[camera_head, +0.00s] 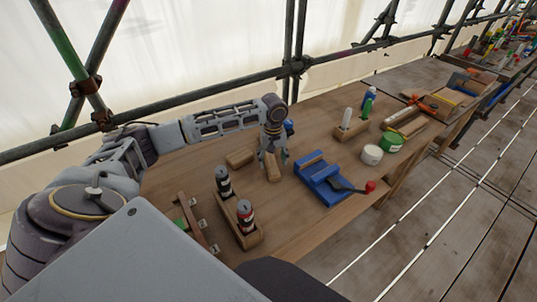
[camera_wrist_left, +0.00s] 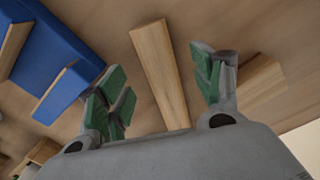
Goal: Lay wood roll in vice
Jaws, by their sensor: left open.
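The wood roll (camera_head: 272,168), a long light-brown piece, lies on the bench beneath my left gripper (camera_head: 275,158). In the left wrist view the wood roll (camera_wrist_left: 158,70) shows between the spread green-padded fingers of my left gripper (camera_wrist_left: 162,88), with gaps on both sides. The gripper is open and holds nothing. The blue vice (camera_head: 325,190) stands just right of the roll in the head view, with wood-coloured jaw faces and a red-tipped handle. Part of the vice (camera_wrist_left: 50,50) shows at the left of the wrist view. My right gripper is not in view.
A wooden block (camera_head: 240,157) lies close beside the gripper, also seen in the wrist view (camera_wrist_left: 262,88). A wooden holder (camera_head: 248,238) with two cans stands nearer. A tool block (camera_head: 350,131), a white tub (camera_head: 372,155) and a green tin (camera_head: 390,142) stand beyond the vice.

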